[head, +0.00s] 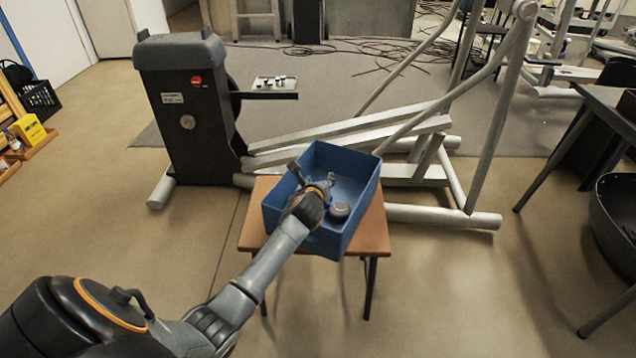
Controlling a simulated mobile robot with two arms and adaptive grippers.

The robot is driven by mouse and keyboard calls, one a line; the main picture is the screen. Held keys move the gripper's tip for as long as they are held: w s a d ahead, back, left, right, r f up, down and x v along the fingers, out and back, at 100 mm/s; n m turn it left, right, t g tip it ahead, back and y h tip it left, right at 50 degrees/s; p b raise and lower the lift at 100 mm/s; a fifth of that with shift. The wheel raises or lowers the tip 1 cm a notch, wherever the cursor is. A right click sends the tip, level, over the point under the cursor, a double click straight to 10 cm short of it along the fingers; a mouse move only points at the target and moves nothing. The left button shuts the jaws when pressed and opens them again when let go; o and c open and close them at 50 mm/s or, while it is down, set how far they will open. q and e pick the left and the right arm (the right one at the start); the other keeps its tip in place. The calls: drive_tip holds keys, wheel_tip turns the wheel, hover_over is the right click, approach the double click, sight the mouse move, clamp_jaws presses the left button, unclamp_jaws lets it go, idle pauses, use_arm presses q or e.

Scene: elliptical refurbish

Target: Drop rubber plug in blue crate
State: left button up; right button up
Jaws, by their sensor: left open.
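The blue crate (362,178) stands on a small wooden table (377,228) in the middle of the head view. My left gripper (314,179) is over the crate's opening, with its fingers spread and nothing seen between them. A round grey piece (340,210) that looks like the rubber plug is inside the crate at the near right, beside the gripper and apart from its fingers. My left wrist covers the crate's near left part. My right gripper is not in view.
A large elliptical machine (188,110) stands behind the table, its frame rails (430,215) reaching right. A small tray (275,86) with small parts is fixed to it. A dark table (610,105) and a black bin (615,225) are at the right. The floor left of the table is clear.

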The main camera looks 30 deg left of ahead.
use_arm(q)
drive_tip(key=v, duration=1.2)
